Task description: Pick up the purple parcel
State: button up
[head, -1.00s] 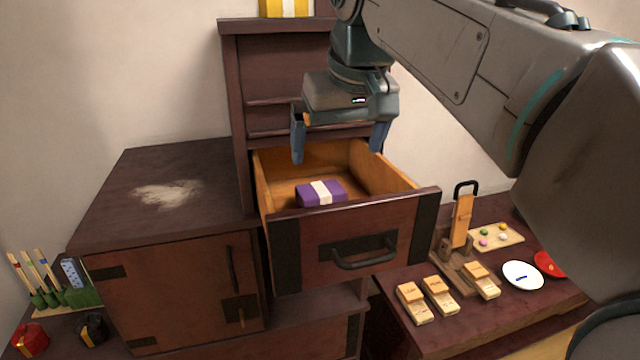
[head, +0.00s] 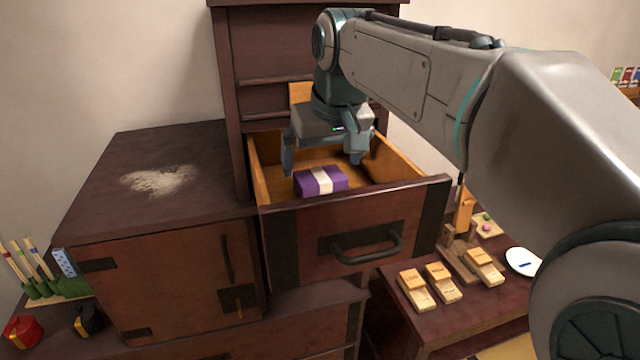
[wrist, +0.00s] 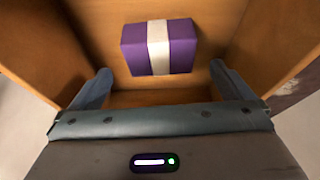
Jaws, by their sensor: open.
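The purple parcel (head: 308,184) with a white band lies on the floor of the open drawer (head: 350,229), toward its front. My gripper (head: 322,168) is open and empty, with its fingers pointing down inside the drawer, behind the parcel as the head view shows it. In the wrist view the parcel (wrist: 183,45) shows whole, beyond the two spread fingertips (wrist: 161,82) and not between them. The gap in height between fingertips and parcel is hard to tell.
The drawer's wooden side walls (head: 396,166) rise on both sides of my gripper. A low cabinet (head: 170,212) with a pale powdery patch on top stands to the left. Wooden blocks (head: 443,283) and a white plate (head: 522,262) lie on the lower table at right.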

aim_at(320, 174)
jog(key=x, duration=0.3)
jog(key=shift+f, duration=0.25)
jog(key=shift+c, duration=0.3)
jog(key=c, duration=1)
jog(key=shift+r, duration=0.25)
